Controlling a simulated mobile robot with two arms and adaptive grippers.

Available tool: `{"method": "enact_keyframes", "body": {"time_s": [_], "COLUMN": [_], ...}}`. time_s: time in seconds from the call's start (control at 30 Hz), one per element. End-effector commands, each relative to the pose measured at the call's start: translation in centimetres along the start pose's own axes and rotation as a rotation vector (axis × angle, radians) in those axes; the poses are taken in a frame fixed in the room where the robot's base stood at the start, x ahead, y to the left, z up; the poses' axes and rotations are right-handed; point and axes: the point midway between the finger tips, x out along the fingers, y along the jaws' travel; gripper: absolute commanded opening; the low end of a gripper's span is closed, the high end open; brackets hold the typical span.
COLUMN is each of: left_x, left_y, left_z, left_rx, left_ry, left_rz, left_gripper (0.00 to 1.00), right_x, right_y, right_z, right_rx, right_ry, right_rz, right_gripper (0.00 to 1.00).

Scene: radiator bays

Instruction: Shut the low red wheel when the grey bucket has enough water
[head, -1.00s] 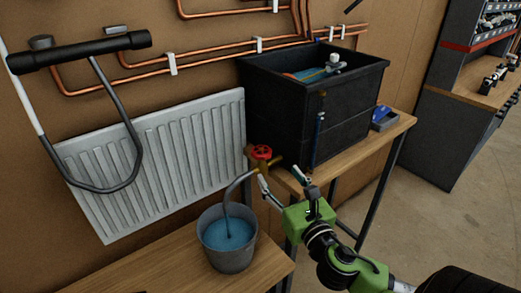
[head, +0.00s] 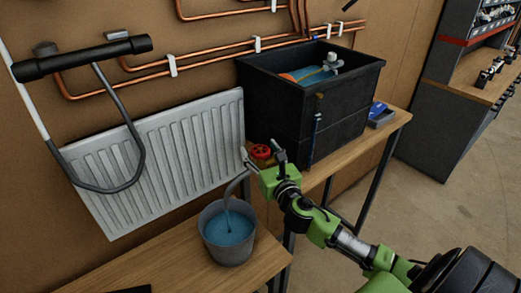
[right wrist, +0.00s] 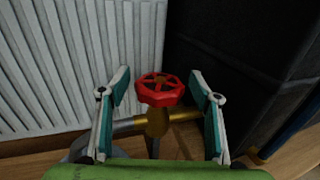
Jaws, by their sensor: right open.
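The low red wheel (head: 261,151) sits on a brass valve beside the black tank. In the right wrist view the wheel (right wrist: 160,89) lies between the two fingers, with gaps on both sides. My right gripper (head: 262,156) is open around it and not closed on it; the gripper also shows in the right wrist view (right wrist: 160,92). The grey bucket (head: 229,254) stands on the wooden bench below. Blue water (head: 230,234) fills much of it, below the rim, and a grey spout (head: 236,186) reaches down into it. My left gripper is not in view.
The black tank (head: 338,112) stands close to the right of the wheel on a wooden table. A white radiator (head: 170,160) is close on the left. A blue item (head: 377,110) lies in a small tray at the table's right end.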

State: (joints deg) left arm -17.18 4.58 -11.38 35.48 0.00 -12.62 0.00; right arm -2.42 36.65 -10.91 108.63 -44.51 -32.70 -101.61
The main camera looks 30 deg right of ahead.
Motion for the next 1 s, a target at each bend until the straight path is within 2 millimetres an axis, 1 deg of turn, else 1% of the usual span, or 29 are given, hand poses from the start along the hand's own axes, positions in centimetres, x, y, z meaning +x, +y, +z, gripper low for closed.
{"method": "enact_keyframes", "body": {"time_s": [0.1,0.13,0.17,0.2,0.27,0.5,0.67,0.87,1.0], "left_x": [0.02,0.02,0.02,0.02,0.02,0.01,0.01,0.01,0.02], "left_y": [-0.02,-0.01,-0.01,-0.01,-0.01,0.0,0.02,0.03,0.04], "left_z": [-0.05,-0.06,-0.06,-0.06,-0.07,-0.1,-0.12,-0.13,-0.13], "left_rx": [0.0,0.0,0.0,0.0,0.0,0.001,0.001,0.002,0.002], "left_ry": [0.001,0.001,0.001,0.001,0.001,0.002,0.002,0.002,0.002], "left_rz": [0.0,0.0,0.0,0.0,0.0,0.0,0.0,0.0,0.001], "left_gripper": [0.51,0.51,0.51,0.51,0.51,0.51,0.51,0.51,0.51], "right_x": [-0.02,-0.02,-0.02,-0.03,-0.03,-0.03,-0.01,0.01,0.03], "right_y": [0.02,0.02,0.02,0.02,0.01,0.04,0.14,0.25,0.3], "right_z": [-0.01,-0.01,0.0,0.0,0.0,0.03,0.08,0.09,0.1], "right_rx": [0.0,0.0,0.0,0.0,0.0,0.001,0.004,0.007,0.008], "right_ry": [0.0,0.0,0.0,0.0,0.0,-0.001,-0.002,-0.002,-0.002], "right_rz": [0.0,0.0,0.0,0.0,0.0,-0.005,-0.041,-0.153,-0.271], "right_gripper": [0.58,0.53,0.45,0.34,0.19,0.19,0.19,0.19,0.19]}}
